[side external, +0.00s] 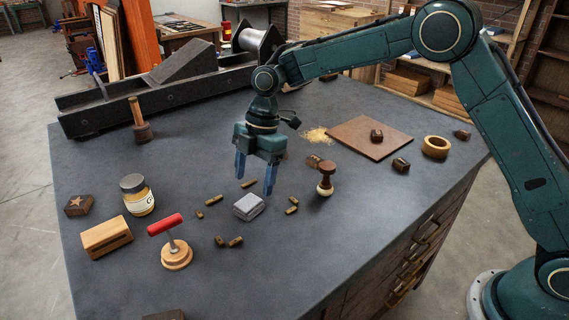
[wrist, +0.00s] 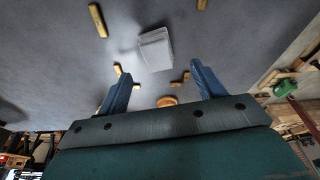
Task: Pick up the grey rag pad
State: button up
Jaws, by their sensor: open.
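The grey rag pad (side external: 249,206) is a light grey folded block lying flat on the dark table. My gripper (side external: 254,180) is open and empty, pointing down above the table near the pad. Its two blue fingers are spread apart and do not appear to touch anything. In the wrist view the fingers of my gripper (wrist: 158,82) stand on either side below the pad.
Several small brown type pieces (side external: 214,200) lie around the pad. A wooden-handled stamp (side external: 325,178) stands to its right. A brown board (side external: 368,137) lies behind right.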

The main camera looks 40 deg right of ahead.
aim_at(249, 202)
jog(key=shift+a+f, duration=0.1)
jog(key=shift+f, duration=0.2)
jog(key=shift+x, duration=2.6)
jog(key=shift+w, duration=0.15)
jog(key=c, duration=1.1)
